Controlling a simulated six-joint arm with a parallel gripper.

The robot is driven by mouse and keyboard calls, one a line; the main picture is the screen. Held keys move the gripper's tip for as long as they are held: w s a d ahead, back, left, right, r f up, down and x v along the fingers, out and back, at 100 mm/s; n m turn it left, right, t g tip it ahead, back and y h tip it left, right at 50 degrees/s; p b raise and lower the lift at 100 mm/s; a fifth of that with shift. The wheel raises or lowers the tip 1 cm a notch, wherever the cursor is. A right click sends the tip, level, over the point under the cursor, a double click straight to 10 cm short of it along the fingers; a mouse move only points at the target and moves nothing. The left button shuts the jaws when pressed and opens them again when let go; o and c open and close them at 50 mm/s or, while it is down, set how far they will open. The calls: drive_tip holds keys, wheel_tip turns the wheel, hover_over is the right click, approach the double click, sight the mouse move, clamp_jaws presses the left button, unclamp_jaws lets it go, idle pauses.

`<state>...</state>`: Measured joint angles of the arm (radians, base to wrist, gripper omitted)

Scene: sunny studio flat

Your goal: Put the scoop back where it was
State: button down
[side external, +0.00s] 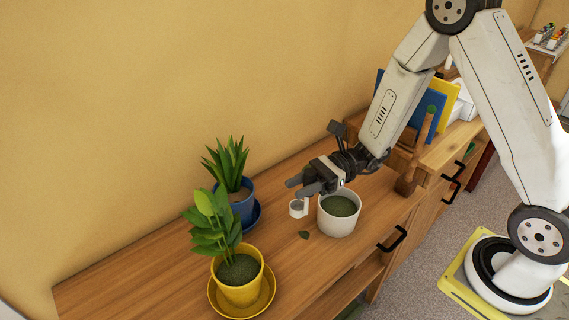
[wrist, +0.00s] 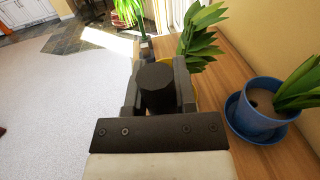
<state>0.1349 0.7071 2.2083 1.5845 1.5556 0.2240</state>
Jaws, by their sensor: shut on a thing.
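My gripper (side external: 302,186) is above the wooden cabinet top, just left of and above the rim of a white pot (side external: 338,222) filled with dark green-brown soil. It is shut on the scoop (side external: 298,209), whose small whitish-grey cup shows just below the fingers, left of the pot and apart from the wood as far as I can tell. In the wrist view a dark block sits between my gripper's fingers (wrist: 159,88); the scoop's cup is hidden there. I cannot tell if the cup holds soil.
A yellow pot (side external: 238,287) on a yellow saucer and a blue pot (side external: 243,207) on a blue saucer hold leafy plants at left. A small dark green bit (side external: 303,235) lies on the wood. A wooden stand (side external: 409,178) and books (side external: 428,108) are at right.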

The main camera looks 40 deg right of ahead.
drive_tip(key=s+d+f+t, duration=0.1)
drive_tip(key=s+f, duration=0.3)
drive_tip(key=f, duration=0.3)
drive_tip(key=shift+f+m, duration=0.3)
drive_tip(key=shift+f, duration=0.1)
drive_tip(key=shift+d, duration=0.1)
drive_tip(key=shift+f, duration=2.2)
drive_tip(key=shift+s+f, duration=0.1)
drive_tip(key=shift+f, duration=1.7)
drive_tip(key=shift+f, duration=0.15)
drive_tip(key=shift+c, duration=2.1)
unclamp_jaws()
